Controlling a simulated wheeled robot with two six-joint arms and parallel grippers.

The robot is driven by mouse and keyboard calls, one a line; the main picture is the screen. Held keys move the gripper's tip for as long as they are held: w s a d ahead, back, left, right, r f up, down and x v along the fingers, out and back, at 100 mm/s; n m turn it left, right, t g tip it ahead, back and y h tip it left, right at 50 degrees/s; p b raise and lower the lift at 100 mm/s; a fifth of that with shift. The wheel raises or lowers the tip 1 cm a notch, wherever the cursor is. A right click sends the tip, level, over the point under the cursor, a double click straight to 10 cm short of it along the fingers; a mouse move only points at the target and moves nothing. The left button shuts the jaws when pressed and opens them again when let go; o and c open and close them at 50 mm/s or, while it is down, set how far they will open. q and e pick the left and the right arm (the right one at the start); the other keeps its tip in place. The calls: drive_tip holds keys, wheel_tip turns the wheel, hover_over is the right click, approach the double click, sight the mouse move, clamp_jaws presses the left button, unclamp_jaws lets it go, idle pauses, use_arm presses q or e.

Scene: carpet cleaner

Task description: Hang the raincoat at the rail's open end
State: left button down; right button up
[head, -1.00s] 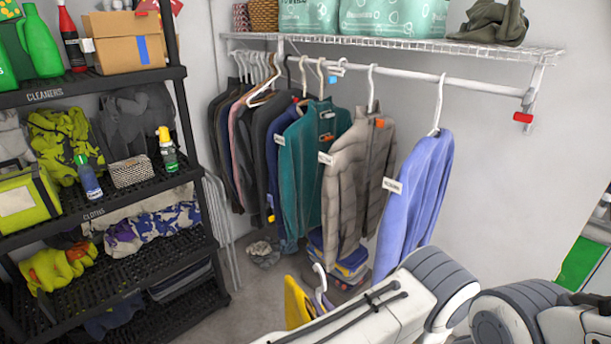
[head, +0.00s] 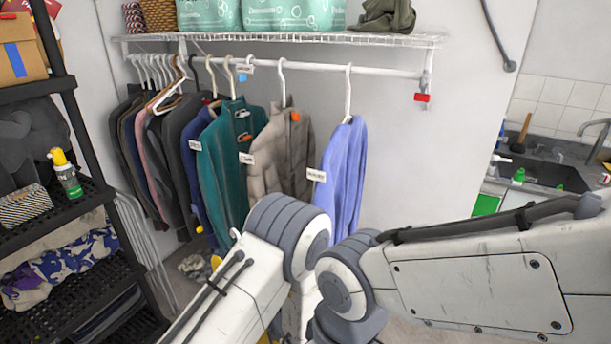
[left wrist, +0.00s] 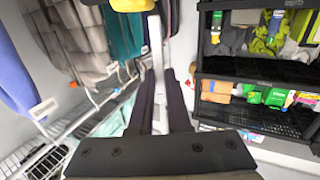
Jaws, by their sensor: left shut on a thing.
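The rail (head: 310,70) runs under a wire shelf, with garments on its left and middle part. The lilac garment (head: 342,180) is the rightmost. Bare rail lies between it and the right end bracket. In the left wrist view my left gripper (left wrist: 158,78) has its dark fingers shut on a pale, thin piece that looks like the raincoat's white hanger. A yellow patch, likely the raincoat (left wrist: 122,18), shows at the top edge there. In the head view my arm links hide the gripper and nearly all of the raincoat. My right gripper is out of view.
A black shelf rack (head: 75,225) stands at the left. A red tag (head: 422,97) hangs by the rail's right bracket. A grey puffer jacket (head: 280,150) and teal jacket (head: 228,160) hang left of the lilac garment. A sink counter (head: 545,170) is at the right.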

use_arm(q)
drive_tip(key=w+d+r+m+t+h, duration=0.15)
drive_tip(key=d+r+m+h, duration=0.3)
drive_tip(key=r, duration=0.45)
drive_tip(key=d+r+m+t+h, duration=0.25)
drive_tip(key=d+r+h, duration=0.35)
drive_tip(key=r, duration=0.3)
drive_tip(key=s+d+r+m+g+h, duration=0.1)
drive_tip(key=s+d+r+m+h, duration=0.1)
drive_tip(key=r, duration=0.5)
drive_tip(key=s+d+r+m+g+h+b, duration=0.1)
drive_tip(key=s+d+r+m+g+h, duration=0.1)
drive_tip(key=s+r+m+h, duration=0.2)
drive_tip(key=shift+s+r+g+h, duration=0.3)
drive_tip(key=shift+s+r+h, duration=1.3)
drive_tip(key=shift+s, duration=1.15)
drive_tip(key=shift+a, duration=0.1)
